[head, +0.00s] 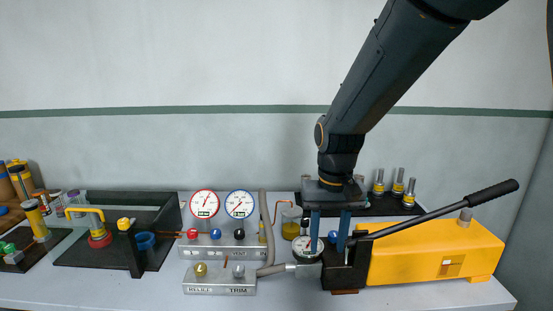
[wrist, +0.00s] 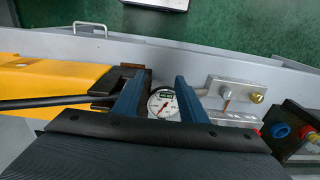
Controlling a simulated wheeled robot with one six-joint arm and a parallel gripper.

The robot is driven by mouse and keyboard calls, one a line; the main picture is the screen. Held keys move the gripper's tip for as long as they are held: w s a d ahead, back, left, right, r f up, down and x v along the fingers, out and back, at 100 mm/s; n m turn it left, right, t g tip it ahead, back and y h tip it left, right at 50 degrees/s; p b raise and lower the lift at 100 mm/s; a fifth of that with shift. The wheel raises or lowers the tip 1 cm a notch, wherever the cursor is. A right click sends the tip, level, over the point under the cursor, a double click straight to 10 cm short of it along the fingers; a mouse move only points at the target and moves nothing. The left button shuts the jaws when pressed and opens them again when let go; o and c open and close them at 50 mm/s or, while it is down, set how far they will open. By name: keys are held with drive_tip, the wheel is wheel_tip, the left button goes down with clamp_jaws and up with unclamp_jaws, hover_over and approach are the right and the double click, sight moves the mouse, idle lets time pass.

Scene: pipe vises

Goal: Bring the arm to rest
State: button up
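My gripper (head: 329,246) points down over the right part of the bench, its two blue fingers apart. In the wrist view my gripper (wrist: 157,90) also shows open, with a round white dial gauge (wrist: 163,103) visible between and beyond the fingers. In the head view the gauge (head: 306,249) sits at the left finger, partly covered by it. I cannot tell whether the fingers touch anything. A black block at the front of the yellow pump (head: 430,252) stands close to the right finger.
The pump's black lever (head: 440,212) slants up to the right. Left are a silver valve block (head: 220,280), red and blue dials (head: 204,204) and a black tray (head: 90,250). A black rack (head: 388,205) with several yellow-banded fittings stands behind.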

drive_tip(key=s+d+f+t+b, duration=0.1)
drive_tip(key=s+d+f+b, duration=0.2)
drive_tip(key=s+d+f, duration=0.4)
drive_tip(key=s+f, duration=0.2)
drive_tip(key=s, duration=0.1)
drive_tip(key=shift+d+f, duration=0.3)
drive_tip(key=shift+d, duration=0.05)
drive_tip(key=shift+c, duration=1)
idle(3.1)
drive_tip(key=shift+s, duration=0.1)
